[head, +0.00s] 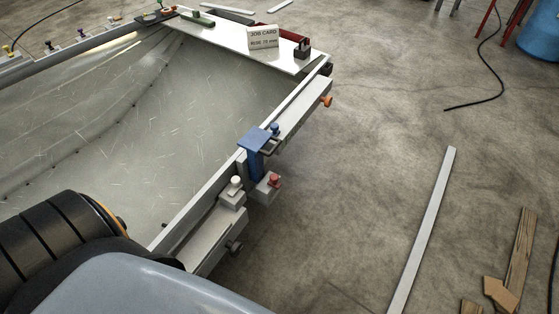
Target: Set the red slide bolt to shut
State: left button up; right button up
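A small red knob (274,181) stands on a light grey block on the outer side of the hull rim, beside a blue bracket (254,140). A dark red bar-shaped part (290,34) with a dark block at its end lies on the white board at the far end. I cannot tell which of these is the red slide bolt, nor whether either is shut. Neither of my grippers is in view; only parts of my own body fill the lower left.
The hull's rim (200,210) runs diagonally, with a white knob (236,181), a blue knob (275,128) and an orange knob (326,101). A job card (263,38) stands on the white board (225,35). A grey strip (424,230) and wood scraps (518,250) lie on the floor.

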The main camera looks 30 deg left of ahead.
aim_at(273, 183)
jog(key=u, duration=0.9)
jog(key=l+u, duration=1.3)
jog(key=k+l, duration=0.2)
jog(key=l, duration=0.15)
jog(key=k+l, duration=0.25)
jog(key=l+z, duration=0.05)
jog(key=l, duration=0.05)
